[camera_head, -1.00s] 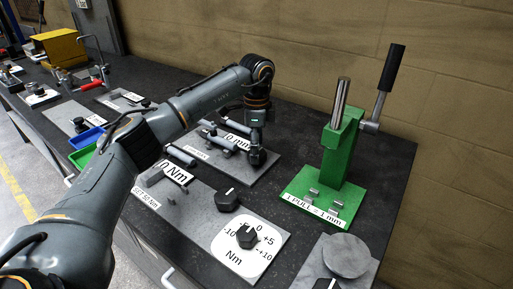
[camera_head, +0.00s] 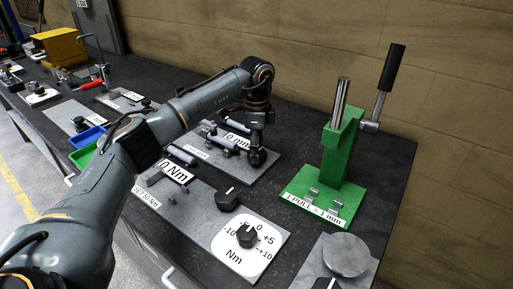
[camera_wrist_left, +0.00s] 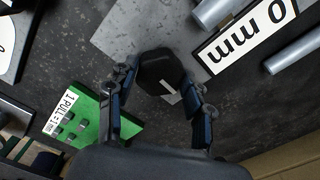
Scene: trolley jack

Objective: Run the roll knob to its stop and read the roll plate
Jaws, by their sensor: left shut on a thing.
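The black roll knob (camera_wrist_left: 158,72), with a white pointer mark, stands on the grey roller plate (camera_wrist_left: 118,28) in the left wrist view. My left gripper (camera_wrist_left: 160,92) is shut on it, a finger on each side. In the head view my left gripper (camera_head: 256,160) points down at the right part of the roller plate (camera_head: 262,176), and its fingers hide most of the knob. The white roll plate (camera_wrist_left: 246,36) reads "0 mm", upside down in the wrist view. In the head view the roll plate (camera_head: 238,142) is partly covered by a roller. My right gripper is not in view.
A green press (camera_head: 340,160) marked "1 PULL = 1 mm" stands to the right, its black-handled lever (camera_head: 391,68) raised. In front lies a grey torque plate (camera_head: 195,203) with a black knob (camera_head: 227,198) and a dial (camera_head: 238,262). Blue and green bins (camera_head: 88,137) are at left.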

